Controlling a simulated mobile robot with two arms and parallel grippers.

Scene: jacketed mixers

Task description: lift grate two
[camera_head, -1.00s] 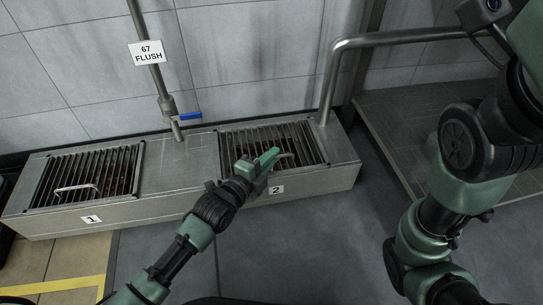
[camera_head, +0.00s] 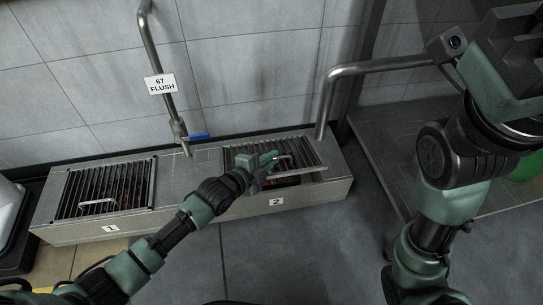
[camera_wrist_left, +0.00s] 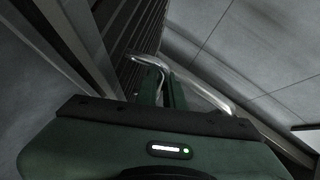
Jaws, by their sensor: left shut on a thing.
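Grate two (camera_head: 304,150) is a dark slatted grate in the right half of the steel trough (camera_head: 190,172), above the label "2". Its front edge is raised and tilted up, with a dark gap under it. My left gripper (camera_head: 268,160) is shut on the bent metal handle (camera_head: 288,161) at the grate's front. In the left wrist view the fingers (camera_wrist_left: 162,84) close around the handle (camera_wrist_left: 205,92), with the slats beyond. My right arm crosses the right side of the head view; its fingers are not visible.
Grate one (camera_head: 108,184) lies flat at the left of the trough. A flush pipe (camera_head: 160,62) with a blue-levered valve (camera_head: 199,137) comes down between the grates. A thick bent pipe (camera_head: 330,95) stands at the trough's right end. The floor in front is clear.

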